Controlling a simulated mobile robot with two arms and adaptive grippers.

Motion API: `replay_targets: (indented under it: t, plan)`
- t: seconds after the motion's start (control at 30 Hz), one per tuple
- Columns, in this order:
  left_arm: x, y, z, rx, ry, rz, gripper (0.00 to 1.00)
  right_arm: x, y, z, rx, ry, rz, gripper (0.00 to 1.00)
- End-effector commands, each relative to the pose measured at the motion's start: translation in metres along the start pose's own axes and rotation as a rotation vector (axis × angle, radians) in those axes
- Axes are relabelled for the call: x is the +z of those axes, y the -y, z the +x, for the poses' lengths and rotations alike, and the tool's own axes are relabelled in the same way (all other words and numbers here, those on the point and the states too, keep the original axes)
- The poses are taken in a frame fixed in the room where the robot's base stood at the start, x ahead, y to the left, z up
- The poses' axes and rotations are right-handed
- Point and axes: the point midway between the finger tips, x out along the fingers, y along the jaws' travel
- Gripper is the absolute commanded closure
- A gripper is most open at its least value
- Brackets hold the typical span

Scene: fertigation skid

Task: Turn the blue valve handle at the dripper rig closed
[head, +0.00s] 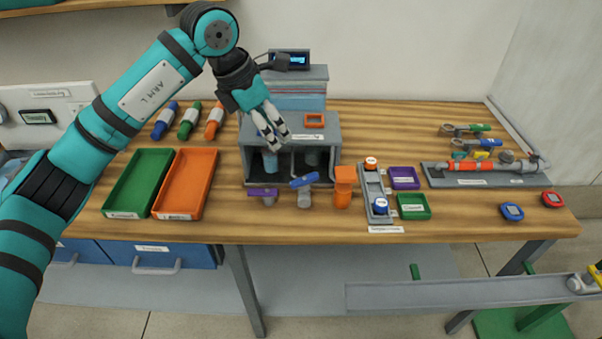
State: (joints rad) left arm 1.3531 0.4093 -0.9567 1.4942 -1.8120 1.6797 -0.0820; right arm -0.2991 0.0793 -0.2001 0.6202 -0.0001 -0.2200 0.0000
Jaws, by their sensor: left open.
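The blue valve handle (304,180) sits on a small grey valve body at the front of the grey rig box (247,160). It points sideways, its right end tilted slightly up in the picture. My left gripper (272,138) reaches in from above, fingers pointing down, over the box's top left part. It is open and empty, above and left of the blue handle and apart from it. My right gripper is out of view.
Green (112,205) and orange (160,207) trays lie to the left. A grey holder (368,192) stands right of the valves, with purple and green small trays beside it. A pipe assembly (476,167) lies at the right. Bare wood runs along the table's front.

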Motion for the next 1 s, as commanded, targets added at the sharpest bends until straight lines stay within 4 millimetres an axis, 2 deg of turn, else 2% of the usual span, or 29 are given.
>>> replay_targets:
  t: [0.6,0.8,1.0]
  plan:
    - [0.002,0.004,0.126,-0.010,0.002,0.000,0.60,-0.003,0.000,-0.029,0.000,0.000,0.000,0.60]
    - [0.002,0.003,0.155,-0.008,0.003,0.000,0.60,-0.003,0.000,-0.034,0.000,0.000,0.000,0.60]
    - [0.002,0.003,0.166,-0.006,0.005,0.003,0.60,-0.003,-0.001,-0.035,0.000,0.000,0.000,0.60]
